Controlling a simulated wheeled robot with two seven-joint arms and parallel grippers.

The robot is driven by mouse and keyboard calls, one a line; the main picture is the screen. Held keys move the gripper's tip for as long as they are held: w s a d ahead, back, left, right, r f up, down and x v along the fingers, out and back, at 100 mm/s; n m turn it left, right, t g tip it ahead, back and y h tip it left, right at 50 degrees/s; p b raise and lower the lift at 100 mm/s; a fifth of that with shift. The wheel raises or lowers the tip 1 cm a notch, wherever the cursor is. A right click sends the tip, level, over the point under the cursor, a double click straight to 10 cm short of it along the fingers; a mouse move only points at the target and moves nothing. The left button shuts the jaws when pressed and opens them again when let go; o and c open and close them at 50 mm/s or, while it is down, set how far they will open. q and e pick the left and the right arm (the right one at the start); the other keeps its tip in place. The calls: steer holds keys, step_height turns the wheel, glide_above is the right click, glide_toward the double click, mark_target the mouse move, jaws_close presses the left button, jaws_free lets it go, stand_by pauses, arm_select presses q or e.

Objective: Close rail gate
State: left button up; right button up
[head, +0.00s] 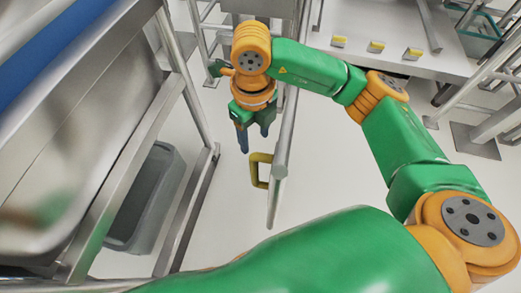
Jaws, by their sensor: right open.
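The rail gate (282,140) is a narrow grey metal panel, seen nearly edge-on from above, in the middle of the head view. A yellow loop handle (254,171) sticks out from its left side. My right gripper (254,142) points down just above the handle in the picture, left of the gate. Its two dark blue fingers are apart, with nothing seen between them. I cannot tell any contact with the handle. My right wrist and forearm pass over the gate and hide part of its upper length. My left gripper is not in view.
A metal frame with a sink-like basin (60,150) fills the left side, and a grey bin (147,195) stands beneath it. A grey table (390,50) with small yellow blocks (376,46) is at upper right. Pale floor lies open around the gate's near end.

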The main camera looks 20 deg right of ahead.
mark_target(255, 164)
steer(key=f, duration=0.4)
steer(key=f+b, duration=0.1)
steer(key=f, duration=0.6)
steer(key=shift+s+a+f, duration=0.15)
steer(key=shift+a+f, duration=0.1)
steer(key=shift+f, duration=0.1)
jaws_close()
steer(key=shift+s+f, duration=0.1)
steer(key=shift+f, duration=0.1)
stand_by(0.4)
